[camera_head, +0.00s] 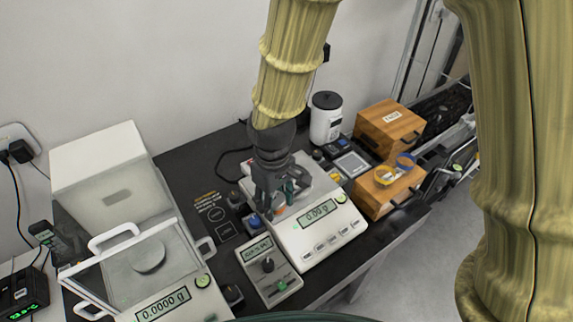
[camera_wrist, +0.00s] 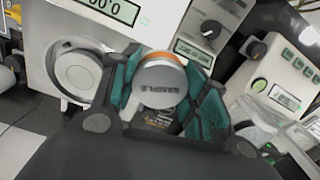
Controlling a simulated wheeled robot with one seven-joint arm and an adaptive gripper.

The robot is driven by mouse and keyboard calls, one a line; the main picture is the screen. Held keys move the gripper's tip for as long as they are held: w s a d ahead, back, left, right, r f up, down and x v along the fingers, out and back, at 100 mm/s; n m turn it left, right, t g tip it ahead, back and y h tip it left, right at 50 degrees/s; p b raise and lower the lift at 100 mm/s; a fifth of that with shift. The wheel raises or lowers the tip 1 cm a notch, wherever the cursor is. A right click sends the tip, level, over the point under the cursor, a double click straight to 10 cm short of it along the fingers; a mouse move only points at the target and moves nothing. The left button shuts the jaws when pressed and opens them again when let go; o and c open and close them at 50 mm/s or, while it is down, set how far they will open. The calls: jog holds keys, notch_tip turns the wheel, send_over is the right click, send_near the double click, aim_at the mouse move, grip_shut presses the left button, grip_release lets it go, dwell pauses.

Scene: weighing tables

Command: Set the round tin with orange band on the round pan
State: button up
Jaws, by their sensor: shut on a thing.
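The round tin (camera_wrist: 162,82) has a grey lid marked "SAMPLE" and an orange band. My gripper (camera_wrist: 165,92) is shut on it, with teal finger pads on either side. In the head view my gripper (camera_head: 277,200) points down at the left part of the middle balance (camera_head: 325,230), which reads 0.00 g. In the wrist view a round pan (camera_wrist: 78,72) on that balance lies left of the tin, apart from it in the picture. My gripper hides much of this area in the head view. Another round plate (camera_head: 149,258) sits inside the left balance.
The left balance (camera_head: 170,300) has a clear shield and reads 0.0000 g. A small box with a knob (camera_head: 270,278) stands before the middle balance. A white jar (camera_head: 326,122) and wooden boxes (camera_head: 388,127) stand at the right. A yellow and a blue ring lie on the nearer box.

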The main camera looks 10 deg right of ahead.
jog(key=w+d+p, duration=0.1)
jog(key=w+d, duration=0.1)
jog(key=w, duration=0.2)
jog(key=w+d+p, duration=0.2)
jog(key=w, duration=0.2)
jog(key=w+d+f+p, duration=0.1)
jog(key=w+d, duration=0.1)
jog(key=w, duration=0.2)
jog(key=shift+w, duration=0.2)
jog(key=shift+w+d+f, duration=0.15)
jog(key=shift+w+f, duration=0.1)
jog(key=shift+w, duration=0.1)
jog(key=shift+s+f+p, duration=0.2)
jog(key=shift+f+p, duration=0.5)
jog(key=shift+p, duration=0.05)
jog(key=shift+w+f+p, duration=0.2)
jog(key=shift+f+p, duration=0.15)
jog(key=shift+f, duration=0.5)
jog(key=shift+s+f, duration=0.1)
jog(key=shift+s, duration=0.05)
jog(key=shift+f, duration=0.2)
jog(key=o, duration=1)
jog(key=shift+o, duration=0.2)
